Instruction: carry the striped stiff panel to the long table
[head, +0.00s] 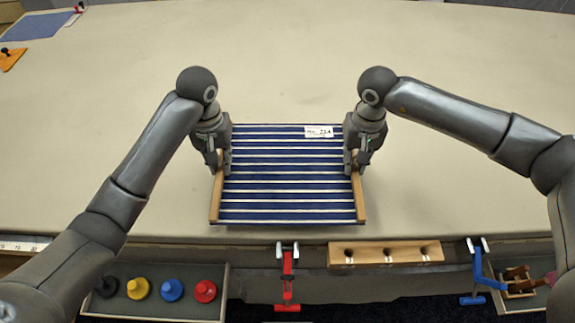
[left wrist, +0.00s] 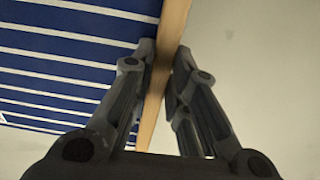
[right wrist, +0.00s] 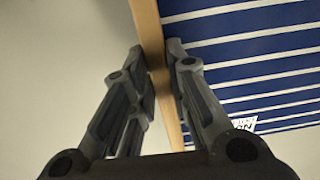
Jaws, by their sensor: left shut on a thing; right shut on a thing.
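The striped stiff panel (head: 288,180) is blue with white stripes and has a wooden rail along each side and a white label near its far right corner. It is over the near part of the long cloth table (head: 460,190); I cannot tell whether it touches the cloth. My left gripper (head: 218,165) is shut on the left wooden rail, which also shows in the left wrist view (left wrist: 168,50). My right gripper (head: 356,165) is shut on the right wooden rail, seen in the right wrist view (right wrist: 150,40). The fingers hide short parts of both rails.
Along the table's front edge are a red clamp (head: 287,280), a wooden block with holes (head: 386,254) and a blue clamp (head: 478,275). A tray (head: 150,306) with several coloured knobs is at lower left. A blue mat (head: 36,27) lies far left. The table's middle is clear.

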